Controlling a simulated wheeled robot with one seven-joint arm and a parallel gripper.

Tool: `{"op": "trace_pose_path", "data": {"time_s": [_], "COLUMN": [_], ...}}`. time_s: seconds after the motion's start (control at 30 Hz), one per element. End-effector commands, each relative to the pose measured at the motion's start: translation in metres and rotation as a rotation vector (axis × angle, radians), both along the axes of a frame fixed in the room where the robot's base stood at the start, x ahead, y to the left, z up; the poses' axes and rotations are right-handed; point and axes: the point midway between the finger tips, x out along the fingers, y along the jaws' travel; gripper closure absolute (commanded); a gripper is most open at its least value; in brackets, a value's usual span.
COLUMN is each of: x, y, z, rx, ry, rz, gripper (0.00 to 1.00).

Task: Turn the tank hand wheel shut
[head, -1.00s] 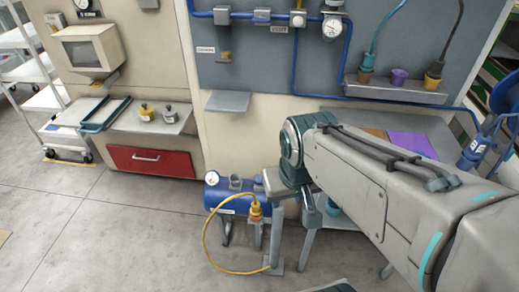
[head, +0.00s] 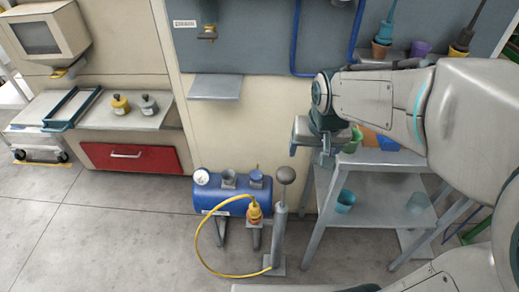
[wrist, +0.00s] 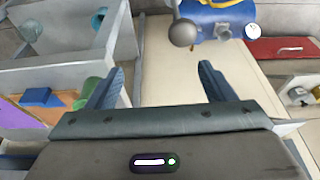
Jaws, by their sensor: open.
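The blue tank (head: 235,197) lies horizontally on short legs by the wall, with a white gauge (head: 202,177) at its left end.
A grey post with a round knob (head: 286,175) stands just in front of the tank's right end. A yellow hose (head: 202,250) loops across the floor. A grey shelf table (head: 385,205) stands right, under my arm. A wall ledge (head: 215,87) juts above the tank. Floor at left is open.

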Motion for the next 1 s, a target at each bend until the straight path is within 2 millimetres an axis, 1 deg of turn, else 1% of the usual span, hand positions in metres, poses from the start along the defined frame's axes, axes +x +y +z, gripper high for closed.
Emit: {"op": "trace_pose_path", "data": {"time_s": [0.03, 0.07, 0.1, 0.17, 0.2, 0.27, 0.3, 0.4, 0.5, 0.6, 0.7, 0.87, 1.0], "x": [0.02, 0.032, 0.046, 0.067, 0.081, 0.101, 0.113, 0.137, 0.155, 0.166, 0.172, 0.178, 0.187], "y": [0.011, 0.016, 0.024, 0.038, 0.047, 0.062, 0.073, 0.098, 0.118, 0.132, 0.139, 0.142, 0.141], "z": [-0.038, -0.05, -0.066, -0.092, -0.109, -0.136, -0.154, -0.194, -0.225, -0.245, -0.255, -0.268, -0.292], "rx": [-0.002, -0.003, -0.003, -0.004, -0.005, -0.008, -0.01, -0.013, -0.016, -0.017, -0.018, -0.018, -0.019], "ry": [0.0, -0.005, -0.011, -0.021, -0.028, -0.039, -0.046, -0.064, -0.081, -0.092, -0.099, -0.1, -0.099], "rz": [0.006, 0.005, 0.004, 0.005, 0.006, 0.01, 0.012, 0.018, 0.025, 0.031, 0.034, 0.034, 0.034], "gripper": [0.24, 0.24, 0.24, 0.24, 0.24, 0.24, 0.24, 0.24, 0.24, 0.24, 0.24, 0.24, 0.24]}}
